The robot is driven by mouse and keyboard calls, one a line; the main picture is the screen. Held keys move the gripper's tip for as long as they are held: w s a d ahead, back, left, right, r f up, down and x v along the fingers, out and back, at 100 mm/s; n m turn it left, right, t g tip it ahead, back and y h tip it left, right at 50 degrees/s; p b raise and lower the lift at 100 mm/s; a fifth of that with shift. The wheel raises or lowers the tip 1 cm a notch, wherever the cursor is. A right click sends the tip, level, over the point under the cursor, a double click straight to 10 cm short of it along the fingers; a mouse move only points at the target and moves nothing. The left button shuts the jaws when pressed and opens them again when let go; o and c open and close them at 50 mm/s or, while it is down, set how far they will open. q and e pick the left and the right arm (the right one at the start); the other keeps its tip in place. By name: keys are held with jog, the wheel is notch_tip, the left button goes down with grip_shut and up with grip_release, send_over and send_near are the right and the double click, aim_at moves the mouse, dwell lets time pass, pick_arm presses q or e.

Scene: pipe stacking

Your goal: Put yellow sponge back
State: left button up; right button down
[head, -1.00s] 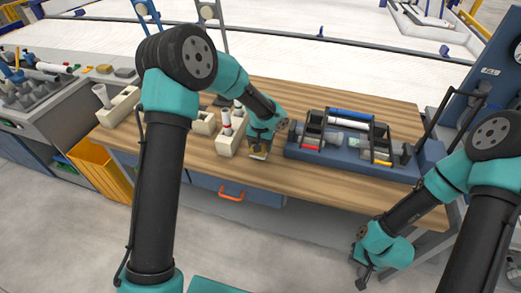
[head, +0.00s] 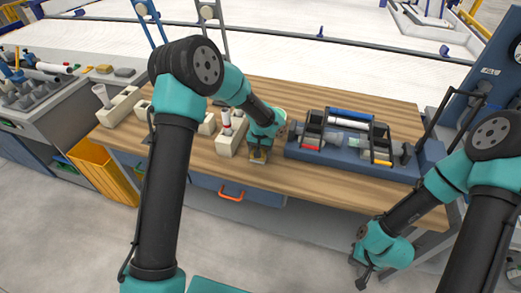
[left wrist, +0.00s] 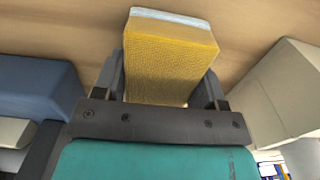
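The yellow sponge (left wrist: 168,62) fills the space between the two fingers of my left gripper in the left wrist view. Its far edge has a pale bluish-white layer. A finger presses close along each side of it. In the head view my left gripper (head: 259,157) is low at the front part of the wooden table, between a cream pipe holder and the blue rack. The sponge is mostly hidden there, and I cannot tell whether it touches the table. My right gripper (head: 362,272) hangs empty in front of the table at the lower right; its finger opening is unclear.
The cream holder (head: 231,146) with pipes stands just left of my left gripper. The blue rack (head: 408,166) with pipes stands to the right. Another cream holder (head: 121,106) is at the table's left end. A grey workstation (head: 45,112) and yellow bin (head: 103,172) lie further left.

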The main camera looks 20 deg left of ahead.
pick_arm(q)
jog(key=o, duration=0.4)
notch_tip(320, 180, up, 12)
jog(key=shift+r, duration=0.2)
dwell(0.5)
dwell(0.4)
